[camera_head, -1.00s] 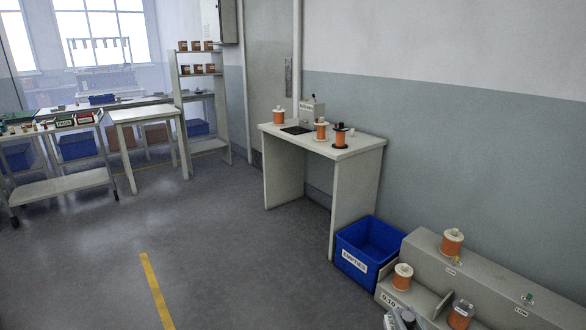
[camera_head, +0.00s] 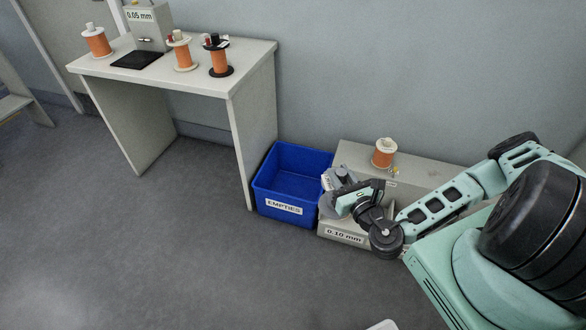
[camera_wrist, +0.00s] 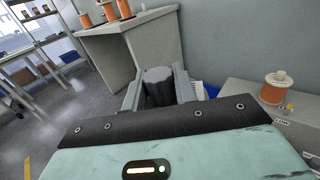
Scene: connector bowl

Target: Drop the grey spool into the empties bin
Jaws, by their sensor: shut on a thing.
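The grey spool (camera_wrist: 158,88) is between the two fingers of my gripper (camera_wrist: 160,95) in the wrist view. My gripper is shut on it. In the wrist view, only a blue bit of the bin (camera_wrist: 213,91) shows behind the right finger.
A grey bench (camera_head: 350,155) labelled "0.10 mm" stands right of the bin and bears an orange spool (camera_head: 384,153). A table (camera_head: 252,70) stands left of the bin with several orange spools and a "0.05 mm" box (camera_head: 150,27). The floor in front is clear.

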